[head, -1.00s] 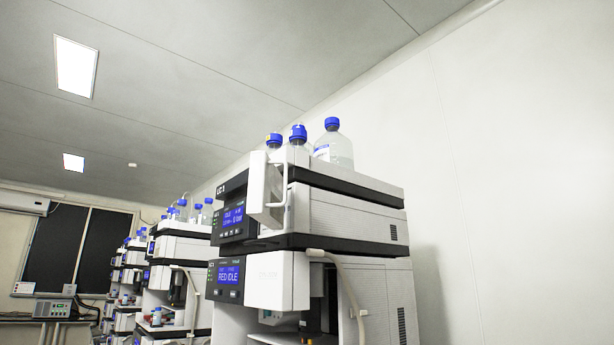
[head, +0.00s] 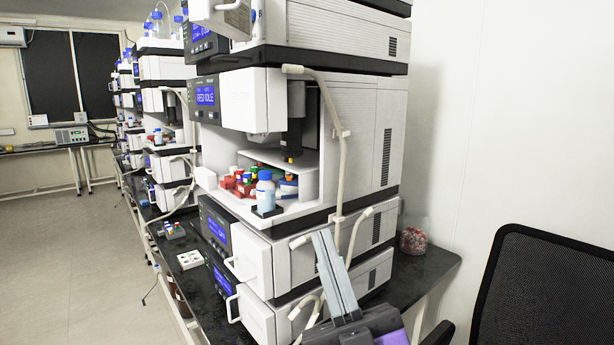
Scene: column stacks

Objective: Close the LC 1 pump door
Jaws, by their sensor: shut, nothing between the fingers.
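The LC 1 stack's white pump door (head: 222,18) is at the top edge of the head view, swung out from the front of its module. Its upper part is cut off by the frame. The blue pump display (head: 202,28) shows beside it. My gripper (head: 322,235) is at the lower middle, its two long grey fingers pointing up and shut with nothing between them. It is well below the door and to its right, in front of the lower modules of the stack.
The sampler module (head: 310,120) below holds colored vials and a blue-capped bottle (head: 265,190). Lower doors have handles (head: 235,268). A black chair (head: 540,290) stands at right. The floor (head: 60,270) at left is clear.

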